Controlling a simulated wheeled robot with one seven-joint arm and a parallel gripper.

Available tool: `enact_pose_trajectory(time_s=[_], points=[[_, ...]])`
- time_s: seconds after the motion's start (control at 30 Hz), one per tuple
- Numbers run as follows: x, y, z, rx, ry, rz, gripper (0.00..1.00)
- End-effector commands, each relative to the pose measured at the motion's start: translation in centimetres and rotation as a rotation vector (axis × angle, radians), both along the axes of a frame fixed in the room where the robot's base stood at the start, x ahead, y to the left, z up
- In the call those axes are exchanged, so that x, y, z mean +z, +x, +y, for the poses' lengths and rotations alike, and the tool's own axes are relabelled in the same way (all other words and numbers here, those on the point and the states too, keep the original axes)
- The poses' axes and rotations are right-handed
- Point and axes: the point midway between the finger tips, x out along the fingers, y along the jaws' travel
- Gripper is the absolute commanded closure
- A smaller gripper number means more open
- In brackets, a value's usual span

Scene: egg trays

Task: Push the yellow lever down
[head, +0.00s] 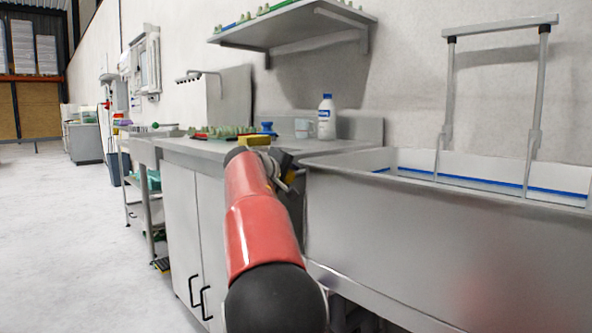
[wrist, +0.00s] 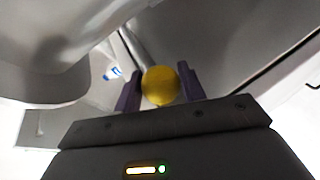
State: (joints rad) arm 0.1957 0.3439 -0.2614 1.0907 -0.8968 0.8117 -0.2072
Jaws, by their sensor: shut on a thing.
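The yellow lever's round knob (wrist: 161,86) is in the middle of the wrist view. My gripper (wrist: 160,88) has its two purple fingers on either side of the knob, shut on it. A grey rod runs up and left behind the knob. In the head view my red arm reaches forward to the corner between the counter and the sink.
A large steel sink (head: 420,225) stands at right with a tall handle frame (head: 448,95) above it. A shelf (head: 290,28) hangs above. The floor at left is clear.

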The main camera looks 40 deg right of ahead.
Motion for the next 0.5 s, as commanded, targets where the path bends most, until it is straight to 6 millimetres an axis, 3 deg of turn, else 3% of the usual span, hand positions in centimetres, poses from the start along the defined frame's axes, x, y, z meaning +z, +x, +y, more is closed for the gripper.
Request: enact_pose_trajectory(time_s=[0.03, 0.3, 0.33, 0.43, 0.5], points=[[-0.8, 0.32, 0.05, -0.005, 0.013, 0.007, 1.0], [-1.08, 0.28, 0.02, -0.009, 0.018, 0.008, 1.0], [-1.1, 0.28, 0.02, -0.009, 0.018, 0.008, 0.56], [-1.05, 0.26, -0.01, -0.009, 0.016, 0.009, 0.43], [-0.95, 0.24, -0.02, -0.008, 0.015, 0.008, 0.4]])
